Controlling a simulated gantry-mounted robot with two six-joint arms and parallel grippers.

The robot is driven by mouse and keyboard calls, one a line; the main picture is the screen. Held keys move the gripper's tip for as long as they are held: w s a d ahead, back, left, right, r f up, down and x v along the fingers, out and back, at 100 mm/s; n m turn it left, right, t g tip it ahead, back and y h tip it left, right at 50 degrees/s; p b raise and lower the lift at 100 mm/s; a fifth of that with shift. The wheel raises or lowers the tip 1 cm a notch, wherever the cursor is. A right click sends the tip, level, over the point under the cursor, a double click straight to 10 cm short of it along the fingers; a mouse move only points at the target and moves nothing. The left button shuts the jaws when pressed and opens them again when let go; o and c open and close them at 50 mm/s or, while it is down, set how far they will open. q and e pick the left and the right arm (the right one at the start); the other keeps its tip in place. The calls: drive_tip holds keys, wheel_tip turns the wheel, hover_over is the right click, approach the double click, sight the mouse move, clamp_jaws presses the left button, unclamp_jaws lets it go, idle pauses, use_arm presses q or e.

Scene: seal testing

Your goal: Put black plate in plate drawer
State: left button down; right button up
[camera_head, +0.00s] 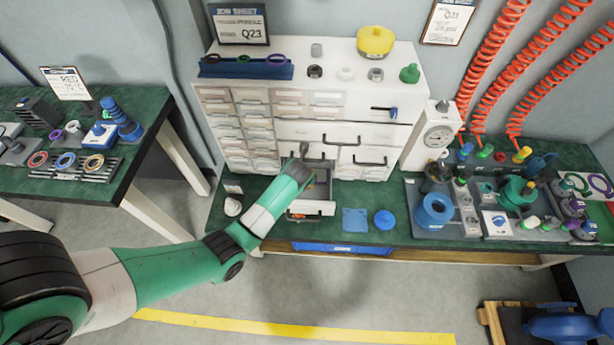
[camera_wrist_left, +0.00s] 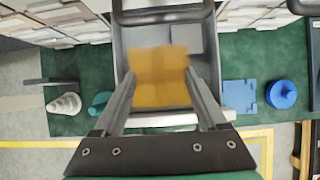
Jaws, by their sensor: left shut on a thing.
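My left gripper (camera_wrist_left: 161,78) is shut on a flat, square, orange-brown plate (camera_wrist_left: 160,88), held between its two fingers. The plate is over the open grey plate drawer (camera_wrist_left: 122,45) in the left wrist view; I cannot tell whether it touches the drawer floor. I see no plate that is clearly black. My right gripper is in neither view.
A blue square plate (camera_head: 355,220) and a blue round part (camera_head: 385,220) lie right of the drawer on the green bench. The white drawer cabinet (camera_head: 345,133) stands behind. A light cone-shaped part (camera_wrist_left: 65,104) lies left of the drawer. A gauge (camera_head: 437,138) and fittings stand farther right.

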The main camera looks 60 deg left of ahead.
sight(303, 197)
use_arm(q)
drive_tip(key=f, duration=0.1)
drive_tip(key=f+b, duration=0.2)
drive_tip(key=f, duration=0.1)
drive_tip(key=shift+s+d, duration=0.15)
drive_tip(key=shift+d, duration=0.1)
drive_tip(key=shift+f+b, duration=1.3)
drive_tip(key=shift+f, duration=0.85)
drive_tip(key=shift+r, duration=0.1)
unclamp_jaws()
drive_tip(key=shift+r, duration=0.1)
drive_tip(key=p+v, duration=0.7)
drive_tip(key=v, duration=0.4)
drive_tip(key=shift+s+d+r, duration=0.15)
drive_tip(key=shift+r, duration=0.15)
